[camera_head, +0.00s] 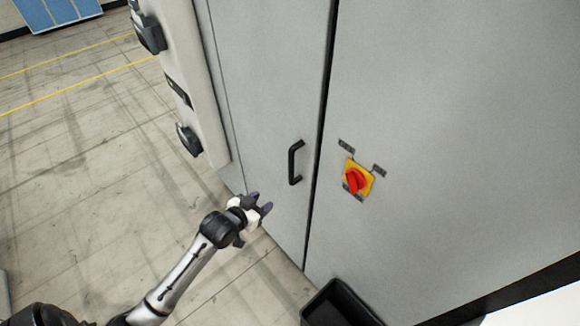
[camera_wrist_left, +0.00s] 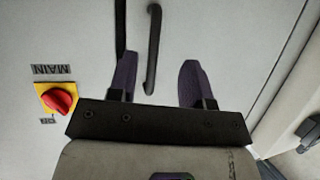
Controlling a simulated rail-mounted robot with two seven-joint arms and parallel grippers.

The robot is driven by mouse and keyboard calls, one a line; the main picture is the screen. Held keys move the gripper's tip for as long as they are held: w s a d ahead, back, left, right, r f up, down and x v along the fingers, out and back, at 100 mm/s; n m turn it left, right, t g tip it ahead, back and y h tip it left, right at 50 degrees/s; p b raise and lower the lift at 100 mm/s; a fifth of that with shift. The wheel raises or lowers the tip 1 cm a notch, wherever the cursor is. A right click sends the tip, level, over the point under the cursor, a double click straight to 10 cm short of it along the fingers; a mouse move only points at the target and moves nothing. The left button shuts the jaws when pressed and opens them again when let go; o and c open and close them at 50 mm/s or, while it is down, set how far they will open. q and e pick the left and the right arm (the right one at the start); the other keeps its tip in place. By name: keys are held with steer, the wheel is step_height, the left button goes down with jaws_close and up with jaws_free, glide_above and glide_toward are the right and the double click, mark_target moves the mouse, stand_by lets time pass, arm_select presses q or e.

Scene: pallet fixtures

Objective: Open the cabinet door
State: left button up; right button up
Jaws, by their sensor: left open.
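The grey cabinet door (camera_head: 262,90) is closed, with a dark seam along its right edge. A black vertical bar handle (camera_head: 295,162) is on the door near that seam. My left gripper (camera_head: 262,203) is open and empty, below and left of the handle in the head view. In the left wrist view the handle (camera_wrist_left: 153,50) lies beyond the spread purple fingertips of the gripper (camera_wrist_left: 158,78), nearer the left finger. I see no contact with the handle. My right gripper is not in view.
A red rotary switch on a yellow plate (camera_head: 357,179) sits on the panel right of the seam. A black bin (camera_head: 338,305) stands at the cabinet's foot. Black fittings (camera_head: 189,140) stick out from the cabinet's left side. The floor at left is clear.

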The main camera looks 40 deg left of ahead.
mark_target(290, 162)
arm_select(q)
step_height(290, 162, up, 6)
steer(key=w+t, duration=0.2)
steer(key=t, duration=0.3)
steer(key=w, duration=0.8)
steer(key=w+p, duration=0.1)
steer(key=w, duration=0.4)
steer(key=shift+w+a+f, duration=0.1)
steer(key=shift+a+f, duration=0.05)
steer(key=shift+a, duration=0.1)
jaws_close()
